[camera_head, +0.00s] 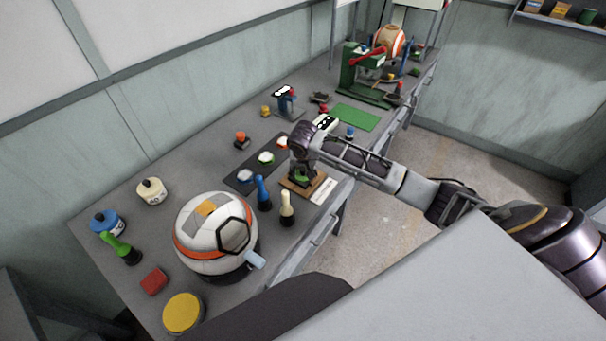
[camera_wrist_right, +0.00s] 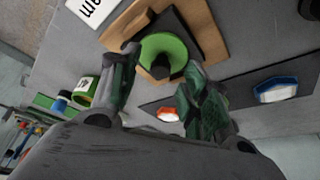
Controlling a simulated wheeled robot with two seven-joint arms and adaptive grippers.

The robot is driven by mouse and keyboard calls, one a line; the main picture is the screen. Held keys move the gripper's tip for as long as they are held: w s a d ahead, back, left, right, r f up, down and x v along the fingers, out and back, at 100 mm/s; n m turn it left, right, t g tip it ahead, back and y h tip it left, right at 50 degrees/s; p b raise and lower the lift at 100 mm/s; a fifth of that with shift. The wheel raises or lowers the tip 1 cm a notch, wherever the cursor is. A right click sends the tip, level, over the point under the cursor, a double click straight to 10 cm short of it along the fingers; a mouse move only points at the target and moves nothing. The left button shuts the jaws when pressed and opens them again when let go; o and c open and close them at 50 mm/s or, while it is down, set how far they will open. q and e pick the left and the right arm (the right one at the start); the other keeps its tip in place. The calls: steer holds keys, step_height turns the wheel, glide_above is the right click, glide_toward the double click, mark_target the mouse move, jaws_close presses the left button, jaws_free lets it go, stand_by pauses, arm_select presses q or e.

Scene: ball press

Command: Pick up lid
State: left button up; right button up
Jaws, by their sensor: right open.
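A round green lid (camera_wrist_right: 178,47) with a black knob (camera_wrist_right: 163,68) sits on a dark square plate on a brown wooden board (camera_wrist_right: 208,38). In the head view only a little of the green lid (camera_head: 302,180) shows under my right gripper (camera_head: 302,169), above the board (camera_head: 290,185). In the right wrist view my right gripper (camera_wrist_right: 160,68) is open, with its fingers on either side of the lid and knob. I cannot tell whether the fingers touch the lid. My left gripper is not in view.
A white label card (camera_head: 323,191) lies beside the board. A blue bottle (camera_head: 263,193) and a black-and-white bottle (camera_head: 287,208) stand nearby. A dark mat (camera_head: 240,180) holds small coloured pieces. A large panelled ball (camera_head: 208,232) stands left; a green press (camera_head: 354,75) stands at the back.

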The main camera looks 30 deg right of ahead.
steer(key=shift+w+d+f, duration=0.15)
steer(key=shift+w+f, duration=0.1)
steer(key=shift+f, duration=0.35)
steer(key=c, duration=1)
